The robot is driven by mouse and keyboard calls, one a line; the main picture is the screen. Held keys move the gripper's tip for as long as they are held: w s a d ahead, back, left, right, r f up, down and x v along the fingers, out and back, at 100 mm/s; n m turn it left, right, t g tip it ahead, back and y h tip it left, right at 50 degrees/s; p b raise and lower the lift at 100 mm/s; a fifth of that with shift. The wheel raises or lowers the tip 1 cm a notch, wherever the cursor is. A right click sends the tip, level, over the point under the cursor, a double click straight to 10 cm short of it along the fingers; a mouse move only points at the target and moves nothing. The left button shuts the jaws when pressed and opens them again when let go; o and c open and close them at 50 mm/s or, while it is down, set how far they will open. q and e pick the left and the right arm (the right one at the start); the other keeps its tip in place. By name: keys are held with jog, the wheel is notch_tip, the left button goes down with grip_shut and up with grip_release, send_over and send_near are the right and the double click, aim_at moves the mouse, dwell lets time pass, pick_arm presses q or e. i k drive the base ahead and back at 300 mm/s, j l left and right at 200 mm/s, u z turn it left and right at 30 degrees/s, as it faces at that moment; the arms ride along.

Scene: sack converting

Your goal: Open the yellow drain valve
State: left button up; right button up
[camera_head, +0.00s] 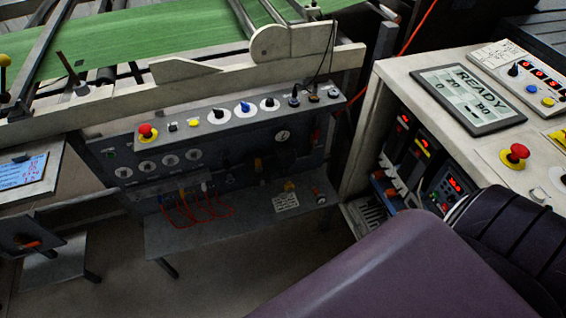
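Other yellow parts in view are a yellow button (194,122) on the control strip and a yellow knob (4,61) at the far left edge. Neither gripper is in view. A large dark purple arm part of mine fills the lower right and hides what is behind it.
The grey control panel (240,112) has a red stop button (147,131) and several knobs. Red hoses (195,212) loop over the lower shelf (225,228). A console (440,60) with a READY display (468,97) stands at right. Floor shows at lower left.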

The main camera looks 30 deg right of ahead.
aim_at(288, 185)
jog(key=z, duration=1.1)
